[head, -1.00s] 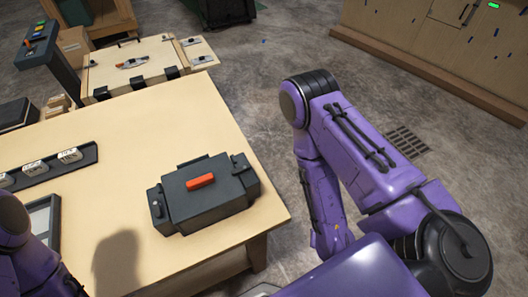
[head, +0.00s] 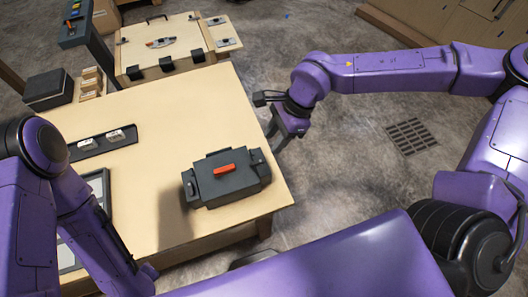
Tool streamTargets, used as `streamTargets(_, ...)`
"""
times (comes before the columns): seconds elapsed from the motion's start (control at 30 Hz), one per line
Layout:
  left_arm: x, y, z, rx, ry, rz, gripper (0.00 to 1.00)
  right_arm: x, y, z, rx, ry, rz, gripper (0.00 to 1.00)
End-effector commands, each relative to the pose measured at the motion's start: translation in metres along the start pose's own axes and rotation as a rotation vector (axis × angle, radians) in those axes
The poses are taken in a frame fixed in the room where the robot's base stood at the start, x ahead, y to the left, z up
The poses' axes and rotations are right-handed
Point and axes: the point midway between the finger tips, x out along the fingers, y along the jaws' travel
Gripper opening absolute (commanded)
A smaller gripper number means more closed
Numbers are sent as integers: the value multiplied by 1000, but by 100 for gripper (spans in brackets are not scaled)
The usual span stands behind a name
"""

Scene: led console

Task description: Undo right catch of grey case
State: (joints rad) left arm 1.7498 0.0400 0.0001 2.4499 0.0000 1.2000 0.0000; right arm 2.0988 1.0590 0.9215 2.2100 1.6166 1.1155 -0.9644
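The grey case (head: 226,191) sits closed on the wooden table near its right edge, with an orange-red handle (head: 224,169) on its lid. Its right catch (head: 256,157) is a small dark part at the case's right end; whether it is fastened is too small to tell. The left catch (head: 189,187) is at the opposite end.
The wooden table (head: 180,105) has clear room behind the case. A dark rail (head: 90,147) with white pieces and a grey-framed tray (head: 103,187) lie at left. A wooden box with latches (head: 160,50) stands behind. Open floor lies to the right.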

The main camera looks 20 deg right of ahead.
Motion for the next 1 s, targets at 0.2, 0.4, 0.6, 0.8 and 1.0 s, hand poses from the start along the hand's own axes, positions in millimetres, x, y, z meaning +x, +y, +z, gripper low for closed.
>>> streamTargets(0.2, -11, -1, -5, 0, 0, 0, 39, 49, 2, 0, -1, 5, 7, 39)
streamTargets(0.4, -15, -1, -6, 0, 0, 0, 39, 77, 1, 0, 0, 4, 3, 39)
streamTargets(0.6, -15, -1, -6, 0, 0, 0, 39, 82, 1, -1, 0, 3, 2, 39)
streamTargets(0.8, -15, -1, -6, 0, 0, 0, 39, 81, 1, -1, 0, 4, 2, 7)
streamTargets(1.0, -14, -1, -6, 0, 0, 0, 39, 81, 1, -1, 1, 4, 1, 0)
